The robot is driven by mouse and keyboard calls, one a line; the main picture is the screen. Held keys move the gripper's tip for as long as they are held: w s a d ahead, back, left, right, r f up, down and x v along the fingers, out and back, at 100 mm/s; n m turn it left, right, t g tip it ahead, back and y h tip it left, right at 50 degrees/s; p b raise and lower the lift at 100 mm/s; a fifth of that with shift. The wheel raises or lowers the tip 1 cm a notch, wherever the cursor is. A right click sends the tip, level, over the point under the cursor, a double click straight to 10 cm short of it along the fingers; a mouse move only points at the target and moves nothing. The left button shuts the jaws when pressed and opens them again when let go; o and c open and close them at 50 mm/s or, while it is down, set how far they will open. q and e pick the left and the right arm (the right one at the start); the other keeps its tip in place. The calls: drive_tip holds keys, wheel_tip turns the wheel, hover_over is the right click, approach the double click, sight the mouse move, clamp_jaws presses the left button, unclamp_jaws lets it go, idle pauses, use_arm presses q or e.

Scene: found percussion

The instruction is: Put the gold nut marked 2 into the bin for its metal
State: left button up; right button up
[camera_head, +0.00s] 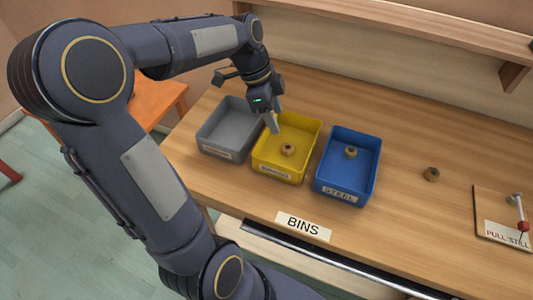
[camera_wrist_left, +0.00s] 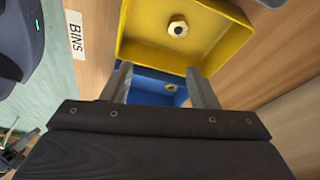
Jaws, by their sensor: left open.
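A brassy nut (camera_head: 288,150) lies in the yellow bin (camera_head: 264,158); it also shows in the left wrist view (camera_wrist_left: 178,27). Another nut (camera_head: 351,152) lies in the blue bin (camera_head: 339,187) labelled STEEL. A third nut (camera_head: 431,174) lies on the bare table to the right of the bins. No number is readable on any nut. A grey bin (camera_head: 224,127) at the left looks empty; its label and the yellow bin's are too small to read. My left gripper (camera_head: 272,122) is open and empty above the grey and yellow bins. My right gripper is not in view.
A BINS label (camera_head: 303,226) is on the table's front edge. A board (camera_head: 490,213) with a lever and a partly readable PULL label lies at the right. A shelf (camera_head: 420,25) runs along the back wall. The table behind the loose nut is clear.

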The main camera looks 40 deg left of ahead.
use_arm(q)
drive_tip(key=s+d+n+t, duration=0.2)
drive_tip(key=s+d+n, duration=0.2)
drive_tip(key=s+n, duration=0.3)
drive_tip(key=s+d+f+n+t, duration=0.1)
drive_tip(key=s+d+n, duration=0.4)
drive_tip(key=s, duration=0.5)
drive_tip(key=shift+s+d+f+n+t, duration=0.15)
drive_tip(key=shift+s+d+n+t, duration=0.3)
drive_tip(key=shift+n, duration=0.55)
